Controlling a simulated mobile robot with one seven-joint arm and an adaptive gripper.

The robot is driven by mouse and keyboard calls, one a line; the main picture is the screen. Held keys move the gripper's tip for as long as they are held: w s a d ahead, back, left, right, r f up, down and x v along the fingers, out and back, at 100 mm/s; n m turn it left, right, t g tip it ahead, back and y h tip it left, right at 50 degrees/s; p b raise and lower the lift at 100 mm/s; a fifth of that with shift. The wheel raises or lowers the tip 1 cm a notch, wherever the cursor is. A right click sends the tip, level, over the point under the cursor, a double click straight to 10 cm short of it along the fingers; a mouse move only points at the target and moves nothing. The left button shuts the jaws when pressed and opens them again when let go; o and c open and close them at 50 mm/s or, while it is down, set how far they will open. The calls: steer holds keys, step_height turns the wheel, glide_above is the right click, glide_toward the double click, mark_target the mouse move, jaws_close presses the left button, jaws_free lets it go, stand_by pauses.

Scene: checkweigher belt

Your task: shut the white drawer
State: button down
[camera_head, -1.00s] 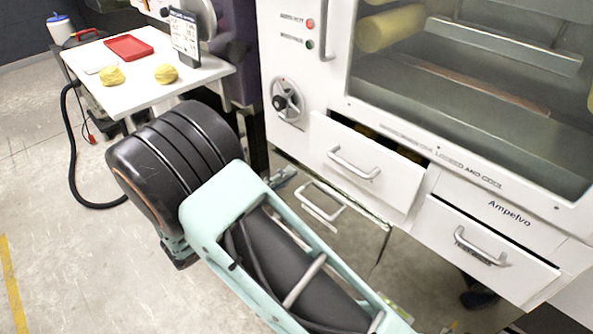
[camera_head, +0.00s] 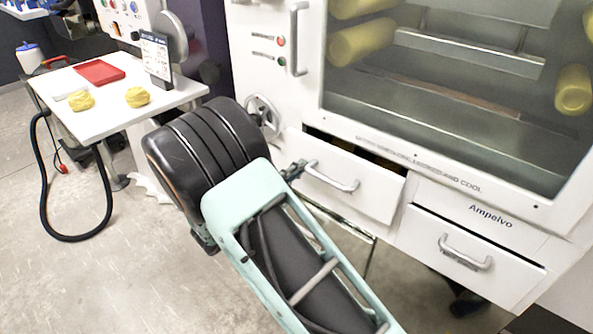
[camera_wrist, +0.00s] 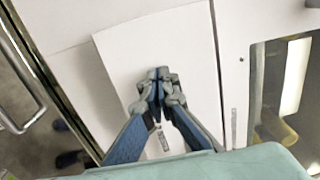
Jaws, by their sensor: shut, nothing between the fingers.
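The white drawer (camera_head: 352,185) stands partly pulled out of the white cabinet, with a dark gap above its front and something yellowish inside. Its front carries a grey bar handle (camera_head: 335,178). My gripper (camera_head: 293,171) is at the left end of this front, close to the handle's left end. In the wrist view my gripper (camera_wrist: 157,78) is shut and empty, its fingertips together over the plain white drawer front (camera_wrist: 120,65). I cannot tell whether they touch it. The handle is not clearly visible in the wrist view.
A second white drawer (camera_head: 475,262) at the lower right also shows a dark gap. A side table (camera_head: 115,115) with a red tray (camera_head: 98,72) stands left.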

mark_target(309, 160)
steer(key=shift+p+x, duration=0.9)
steer(key=shift+x, duration=1.25)
steer(key=shift+s+r, duration=0.1)
